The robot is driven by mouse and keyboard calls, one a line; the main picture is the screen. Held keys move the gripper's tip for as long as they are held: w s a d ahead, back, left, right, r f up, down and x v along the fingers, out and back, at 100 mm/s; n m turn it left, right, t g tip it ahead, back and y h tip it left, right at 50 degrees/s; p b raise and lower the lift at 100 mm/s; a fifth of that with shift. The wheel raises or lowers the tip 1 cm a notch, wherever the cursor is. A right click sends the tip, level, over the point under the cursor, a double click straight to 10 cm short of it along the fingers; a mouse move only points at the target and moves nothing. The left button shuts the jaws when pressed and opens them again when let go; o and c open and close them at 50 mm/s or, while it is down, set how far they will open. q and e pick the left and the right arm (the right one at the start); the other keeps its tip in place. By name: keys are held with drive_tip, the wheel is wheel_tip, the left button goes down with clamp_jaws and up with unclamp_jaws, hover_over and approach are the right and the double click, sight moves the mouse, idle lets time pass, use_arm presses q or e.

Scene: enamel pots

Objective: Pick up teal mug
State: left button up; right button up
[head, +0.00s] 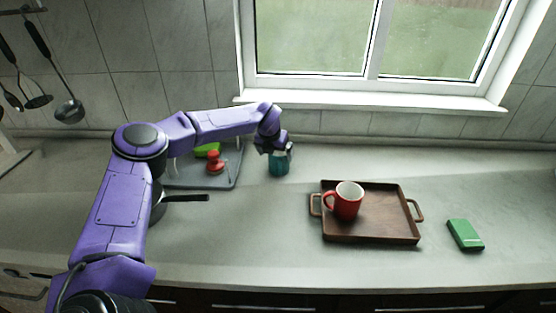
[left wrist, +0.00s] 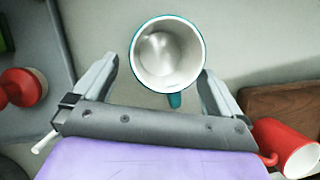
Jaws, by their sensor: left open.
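The teal mug (head: 279,164) stands upright on the counter, right of the grey board, partly hidden by my left gripper (head: 272,147) in the head view. In the left wrist view I look down into the pale inside of the teal mug (left wrist: 168,55); its teal handle points toward the gripper. My left gripper (left wrist: 158,90) is open, with one finger on each side of the mug's near part. I cannot tell whether the fingers touch it. My right gripper is in neither view.
A wooden tray (head: 370,239) holding a red mug (head: 349,203) stands to the right, with a green box (head: 465,235) beyond it. A grey board (head: 228,179) with a red item (head: 215,164) is at left. A dark pan handle (head: 187,198) sticks out near my arm.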

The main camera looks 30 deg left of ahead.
use_arm(q)
drive_tip(key=x, duration=0.4)
drive_tip(key=w+p+x, duration=0.1)
drive_tip(key=x, duration=0.1)
drive_tip(key=shift+w+d, duration=0.15)
drive_tip(key=shift+d, duration=0.05)
drive_tip(key=shift+s+r, duration=0.35)
drive_tip(key=shift+s, duration=0.1)
drive_tip(key=c, duration=0.3)
drive_tip(key=shift+w, duration=0.1)
drive_tip(key=c, duration=0.8)
drive_tip(key=shift+o, duration=0.2)
